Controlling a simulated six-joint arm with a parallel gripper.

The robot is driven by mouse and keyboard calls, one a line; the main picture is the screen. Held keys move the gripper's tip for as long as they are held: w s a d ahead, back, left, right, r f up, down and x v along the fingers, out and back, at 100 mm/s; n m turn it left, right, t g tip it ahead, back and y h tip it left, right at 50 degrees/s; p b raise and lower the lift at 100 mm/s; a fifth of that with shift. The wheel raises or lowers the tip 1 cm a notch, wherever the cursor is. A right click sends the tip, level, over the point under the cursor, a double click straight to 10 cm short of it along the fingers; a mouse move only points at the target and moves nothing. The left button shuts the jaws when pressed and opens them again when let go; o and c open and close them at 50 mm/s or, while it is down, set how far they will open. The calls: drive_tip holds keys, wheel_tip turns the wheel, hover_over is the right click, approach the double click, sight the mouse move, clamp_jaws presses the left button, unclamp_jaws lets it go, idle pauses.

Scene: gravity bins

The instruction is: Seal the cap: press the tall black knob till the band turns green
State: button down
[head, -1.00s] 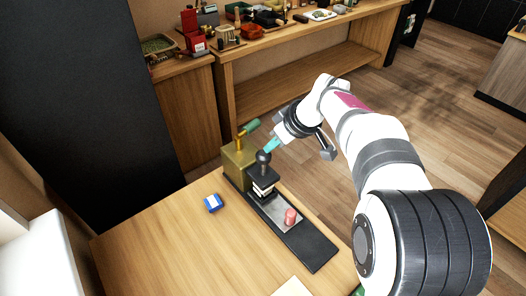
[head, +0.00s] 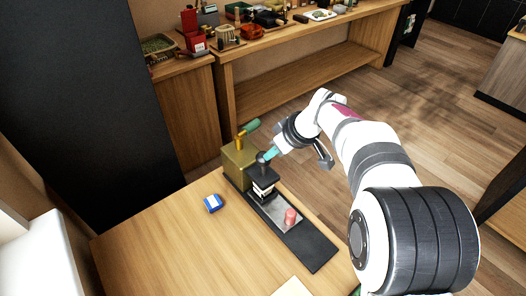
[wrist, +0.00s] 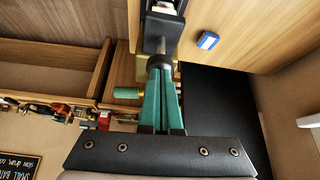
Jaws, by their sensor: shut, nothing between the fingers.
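The press has a tall black knob (head: 262,158) above a dark block (head: 264,176), with a pale layered part (head: 263,188) under the block. My gripper (head: 268,155) is shut and empty, its teal fingertips at the knob's top and seemingly touching it. In the wrist view the shut teal fingers (wrist: 160,66) reach the dark knob top, with the dark block (wrist: 162,32) beyond. I cannot make out a green band in either view. A pinkish-red cylinder (head: 291,216) stands on the grey plate (head: 274,210) of the black base (head: 310,246).
A brass box (head: 236,165) with a green-handled lever (head: 250,127) stands close behind the press. A blue and white box (head: 213,203) lies on the wooden table (head: 165,245), whose left part is clear. A cluttered bench (head: 290,84) stands farther back.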

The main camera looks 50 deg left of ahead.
drive_tip(key=shift+f, duration=0.2)
drive_tip(key=shift+r, duration=1.2)
idle(1.0)
wheel_tip(320, 180, down, 2)
drive_tip(key=shift+f, duration=0.2)
drive_tip(key=shift+r, duration=1.2)
